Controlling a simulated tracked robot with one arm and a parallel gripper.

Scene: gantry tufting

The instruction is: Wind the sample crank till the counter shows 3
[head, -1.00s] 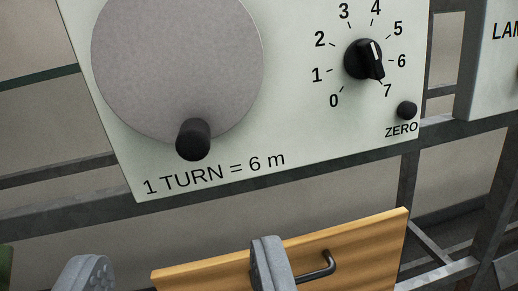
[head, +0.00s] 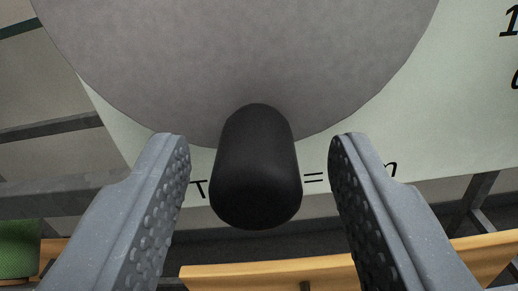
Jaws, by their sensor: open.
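The sample crank is a grey disc (head: 250,60) on a pale panel (head: 440,130), with a black cylindrical knob (head: 256,170) standing out near its lower edge. My gripper (head: 260,160) is open, one finger on each side of the knob. A gap shows between the knob and both fingers, so neither touches it. The knob hides part of the lettering under the disc. Only bits of the numbers show at the right edge of the picture, and the counter's reading cannot be seen now.
A wooden board (head: 240,278) lies below the panel, partly hidden by my fingers. Dark metal frame bars (head: 50,137) run behind at left. A green object (head: 18,250) stands at the lower left.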

